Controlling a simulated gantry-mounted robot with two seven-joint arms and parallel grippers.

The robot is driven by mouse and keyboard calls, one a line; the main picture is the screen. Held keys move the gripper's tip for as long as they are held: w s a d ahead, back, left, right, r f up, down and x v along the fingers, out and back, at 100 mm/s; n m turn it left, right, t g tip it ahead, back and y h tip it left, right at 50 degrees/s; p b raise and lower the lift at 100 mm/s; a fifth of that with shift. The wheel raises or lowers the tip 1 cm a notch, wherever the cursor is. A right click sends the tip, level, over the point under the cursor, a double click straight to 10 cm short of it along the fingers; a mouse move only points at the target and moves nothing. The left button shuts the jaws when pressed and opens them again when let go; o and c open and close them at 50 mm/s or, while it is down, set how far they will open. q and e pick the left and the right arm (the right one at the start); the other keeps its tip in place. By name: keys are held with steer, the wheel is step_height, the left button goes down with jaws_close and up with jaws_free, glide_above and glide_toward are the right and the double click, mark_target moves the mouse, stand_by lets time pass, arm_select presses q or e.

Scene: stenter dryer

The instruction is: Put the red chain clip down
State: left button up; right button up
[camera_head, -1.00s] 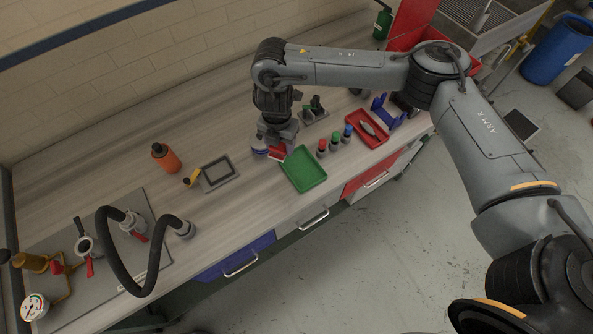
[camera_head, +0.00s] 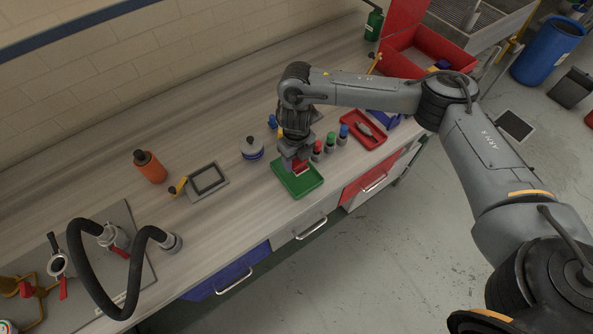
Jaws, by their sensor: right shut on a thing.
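The red chain clip (camera_head: 300,166) is a small red block between the fingers of my right gripper (camera_head: 298,163). The gripper points down and is shut on it. The clip is over the green tray (camera_head: 303,186), near the tray's back edge. I cannot tell whether the clip touches the tray floor. The tray shows no other thing in it. My left gripper is not in view.
A blue-and-white lidded pot (camera_head: 253,149) stands left of the gripper. Several capped bottles (camera_head: 330,143) stand close to its right, before a red tray (camera_head: 363,131).

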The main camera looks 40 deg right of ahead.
mark_target(297, 168)
steer(key=shift+f+b, duration=0.85)
steer(key=shift+f, duration=1.8)
steer(key=shift+w, duration=0.1)
steer(key=shift+f, duration=0.15)
steer(key=o, duration=1.2)
